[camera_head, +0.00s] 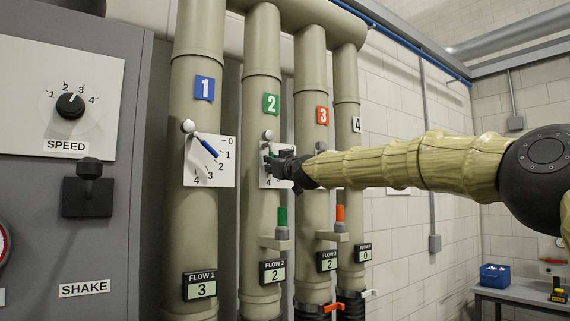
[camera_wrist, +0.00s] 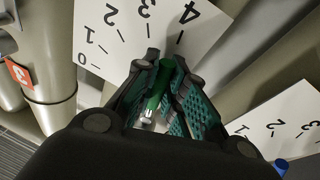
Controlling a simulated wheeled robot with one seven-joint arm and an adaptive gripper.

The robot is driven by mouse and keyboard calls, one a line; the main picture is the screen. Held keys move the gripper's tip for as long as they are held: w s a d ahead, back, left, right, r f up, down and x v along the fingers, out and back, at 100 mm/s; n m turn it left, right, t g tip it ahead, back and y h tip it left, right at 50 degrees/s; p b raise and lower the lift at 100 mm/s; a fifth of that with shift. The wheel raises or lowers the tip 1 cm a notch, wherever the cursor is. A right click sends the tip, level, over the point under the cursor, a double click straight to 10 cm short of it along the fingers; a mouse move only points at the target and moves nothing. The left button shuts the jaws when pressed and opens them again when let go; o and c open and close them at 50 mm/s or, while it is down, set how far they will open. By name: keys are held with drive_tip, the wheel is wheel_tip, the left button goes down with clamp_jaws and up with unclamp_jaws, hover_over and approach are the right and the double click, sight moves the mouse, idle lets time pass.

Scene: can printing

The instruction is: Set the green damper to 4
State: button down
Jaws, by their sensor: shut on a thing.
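The green damper's dial plate (camera_head: 264,180) is on the second pipe (camera_head: 262,110), under the green label 2 (camera_head: 271,104). My gripper (camera_head: 272,158) is at this plate and hides most of it in the head view. In the wrist view, my gripper (camera_wrist: 166,72) has its fingers on both sides of the green damper handle (camera_wrist: 163,80), shut on it. The handle's tip points towards the 3 and 4 side of the scale (camera_wrist: 140,30); the exact mark is unclear. The FLOW 2 display (camera_head: 274,273) reads 2.
The blue damper (camera_head: 206,146) on pipe 1 is at the left; FLOW 1 (camera_head: 201,286) reads 3. Pipes 3 and 4 stand close on the right, partly behind my arm. A grey panel (camera_head: 140,200) with a speed knob (camera_head: 70,105) stands at far left.

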drive_tip(key=shift+s+r+m, duration=0.1)
drive_tip(key=shift+r+m, duration=0.2)
drive_tip(key=shift+r, duration=0.05)
drive_tip(key=c, duration=1.8)
unclamp_jaws()
drive_tip(key=shift+o, duration=0.3)
drive_tip(key=shift+f, duration=0.1)
drive_tip(key=shift+s+f, duration=0.1)
drive_tip(key=shift+f, duration=0.1)
drive_tip(key=v, duration=1.2)
drive_tip(key=shift+a, duration=0.2)
